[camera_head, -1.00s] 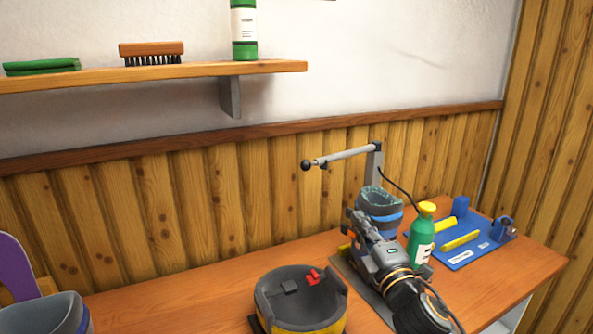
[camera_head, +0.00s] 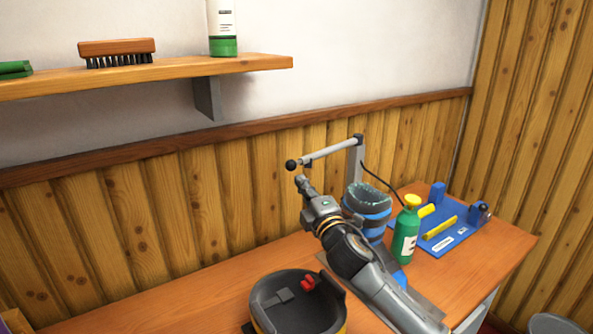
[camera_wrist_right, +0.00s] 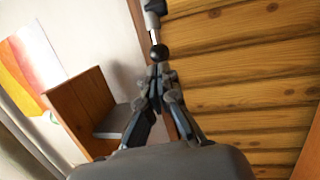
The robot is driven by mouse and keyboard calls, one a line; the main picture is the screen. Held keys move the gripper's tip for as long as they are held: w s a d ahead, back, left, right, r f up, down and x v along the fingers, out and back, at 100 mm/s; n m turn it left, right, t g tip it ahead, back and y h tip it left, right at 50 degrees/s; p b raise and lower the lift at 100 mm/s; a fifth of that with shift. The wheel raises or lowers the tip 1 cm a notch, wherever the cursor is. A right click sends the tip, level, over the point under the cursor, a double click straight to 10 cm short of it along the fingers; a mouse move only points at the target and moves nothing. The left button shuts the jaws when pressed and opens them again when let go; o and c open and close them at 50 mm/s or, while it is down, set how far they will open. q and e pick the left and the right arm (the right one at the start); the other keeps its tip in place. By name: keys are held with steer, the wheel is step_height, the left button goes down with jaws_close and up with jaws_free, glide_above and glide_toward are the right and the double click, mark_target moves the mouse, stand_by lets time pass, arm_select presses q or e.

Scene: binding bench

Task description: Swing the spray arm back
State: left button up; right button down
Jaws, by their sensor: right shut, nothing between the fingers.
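The spray arm (camera_head: 328,151) is a light grey rod on an upright grey post (camera_head: 353,168). It reaches left over the bench and ends in a black ball knob (camera_head: 291,165). My right gripper (camera_head: 302,181) is raised just below and right of the knob, fingers shut and empty. In the right wrist view the knob (camera_wrist_right: 158,52) sits just beyond the closed fingertips (camera_wrist_right: 159,72), with the rod (camera_wrist_right: 153,32) behind it. I cannot tell whether the fingertips touch the knob. My left gripper is out of view.
Under the arm stands a grey and blue cup-like holder (camera_head: 368,198), beside a green bottle with a yellow cap (camera_head: 407,230). A blue mat (camera_head: 436,241) with yellow pieces lies right. A dark round tub (camera_head: 290,318) stands in front. A wooden shelf (camera_head: 180,72) is upper left.

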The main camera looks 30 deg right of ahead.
mark_target(292, 170)
steer(key=x, duration=0.3)
steer(key=shift+w+r+p, duration=0.1)
steer(key=shift+p, duration=0.3)
steer(key=shift+w+d, duration=0.1)
steer(key=shift+w, duration=0.25)
steer(key=shift+w+h+b, duration=0.3)
steer(key=shift+w+b, duration=0.05)
steer(key=shift+b, duration=0.05)
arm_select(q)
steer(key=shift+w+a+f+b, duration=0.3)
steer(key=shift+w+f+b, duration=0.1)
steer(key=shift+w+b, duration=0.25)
arm_select(e)
steer(key=w+h, duration=0.1)
steer(key=w+a+m+h, duration=0.1)
steer(key=shift+w+a+m, duration=0.15)
steer(key=shift+w+m, duration=0.15)
steer(key=shift+w, duration=0.1)
